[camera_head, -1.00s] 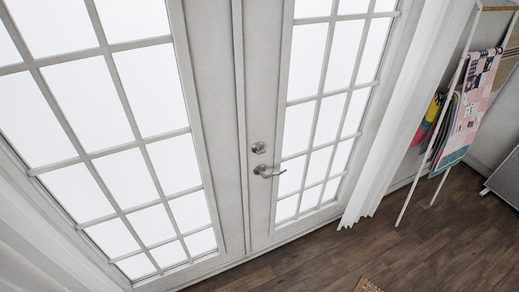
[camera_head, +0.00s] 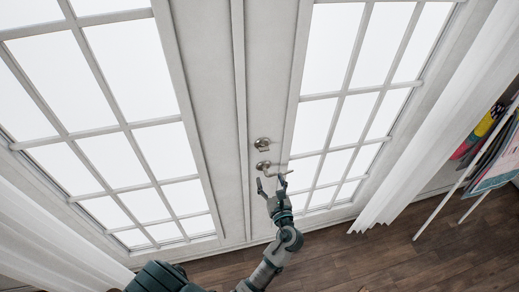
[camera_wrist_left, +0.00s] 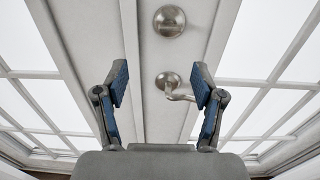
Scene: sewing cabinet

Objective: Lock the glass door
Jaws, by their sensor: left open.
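The white double glass door (camera_head: 217,60) stands closed in front of me. Its right leaf has a round metal lock (camera_head: 262,144) above a lever handle (camera_head: 263,167). In the left wrist view, the lock (camera_wrist_left: 169,21) is at the top and the handle (camera_wrist_left: 168,80) shows between the fingers, beyond them, with its lever pointing right. My left gripper (camera_head: 271,183) is open and empty, just below the handle in the head view; its spread fingers also show in the wrist view (camera_wrist_left: 160,76). It partly covers the lever in the head view. Contact cannot be told. My right gripper is out of view.
White curtains hang on both sides, the right one (camera_head: 425,130) and the left one (camera_head: 50,240). A white rack with hanging fabrics (camera_head: 490,150) stands at the far right. The wooden floor (camera_head: 400,250) is clear before the door.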

